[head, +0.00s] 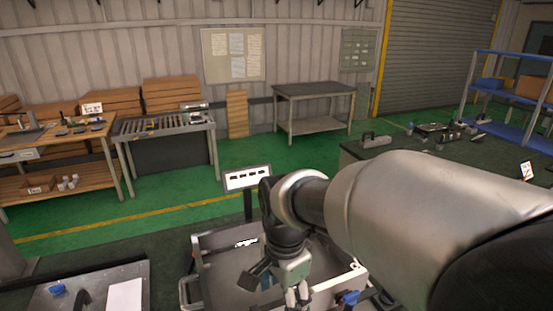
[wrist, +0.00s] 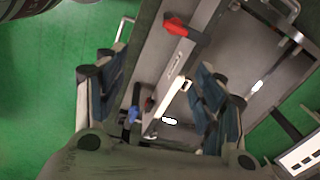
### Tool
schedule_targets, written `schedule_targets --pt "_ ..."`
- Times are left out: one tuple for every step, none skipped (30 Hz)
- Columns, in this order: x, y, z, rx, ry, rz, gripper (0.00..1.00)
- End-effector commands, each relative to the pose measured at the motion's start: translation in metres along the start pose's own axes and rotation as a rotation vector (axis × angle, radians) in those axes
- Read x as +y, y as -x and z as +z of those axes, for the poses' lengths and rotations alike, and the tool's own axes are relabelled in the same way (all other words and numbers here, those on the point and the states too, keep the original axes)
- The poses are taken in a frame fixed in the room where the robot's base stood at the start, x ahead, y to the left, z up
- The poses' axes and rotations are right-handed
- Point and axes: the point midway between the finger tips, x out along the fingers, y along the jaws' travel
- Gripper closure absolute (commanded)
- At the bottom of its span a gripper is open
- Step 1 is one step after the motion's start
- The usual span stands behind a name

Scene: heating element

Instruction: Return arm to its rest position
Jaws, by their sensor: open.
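My arm reaches in from the right side of the head view and bends down at its wrist. My gripper (head: 296,300) points downward over a grey open-topped bin (head: 207,262), and its fingertips are cut close to the frame's lower edge. In the wrist view my gripper (wrist: 160,88) has its two dark padded fingers spread wide apart. Nothing is held between them. Below them lie the bin's metal rim and a bar with a red clamp-like part (wrist: 176,29) and a blue part (wrist: 133,114). The height above the bin is hard to tell.
A labelled sign (head: 247,178) stands behind the bin. A grey table (head: 49,294) is at lower left. Workbenches line the back wall, and a dark table (head: 313,91) stands there. Green floor (head: 180,186) lies open between. A blue shelf (head: 500,120) is at far right.

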Motion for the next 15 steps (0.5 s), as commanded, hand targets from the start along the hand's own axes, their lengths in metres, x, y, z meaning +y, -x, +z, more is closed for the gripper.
schedule_targets --pt "0.018 0.012 -0.008 0.013 0.064 -0.033 0.37" --pt "0.029 0.018 -0.013 0.022 0.113 -0.049 0.37" --pt "0.044 0.025 -0.017 0.036 0.181 -0.068 0.37" --pt "0.055 0.030 -0.020 0.048 0.232 -0.082 0.37" --pt "0.066 0.034 -0.022 0.060 0.283 -0.094 0.37" --pt "0.081 0.039 -0.025 0.080 0.352 -0.110 0.37" --pt "0.092 0.042 -0.026 0.096 0.403 -0.121 0.37" --pt "0.103 0.044 -0.028 0.113 0.454 -0.130 0.37" --pt "0.118 0.046 -0.029 0.137 0.522 -0.141 0.37" --pt "0.129 0.046 -0.029 0.156 0.571 -0.147 0.37" --pt "0.139 0.047 -0.029 0.175 0.619 -0.152 0.37" --pt "0.151 0.046 -0.029 0.200 0.680 -0.156 0.37" --pt "0.160 0.046 -0.028 0.218 0.722 -0.158 0.37" --pt "0.167 0.045 -0.028 0.236 0.762 -0.159 0.37" --pt "0.177 0.043 -0.027 0.256 0.810 -0.158 0.37"
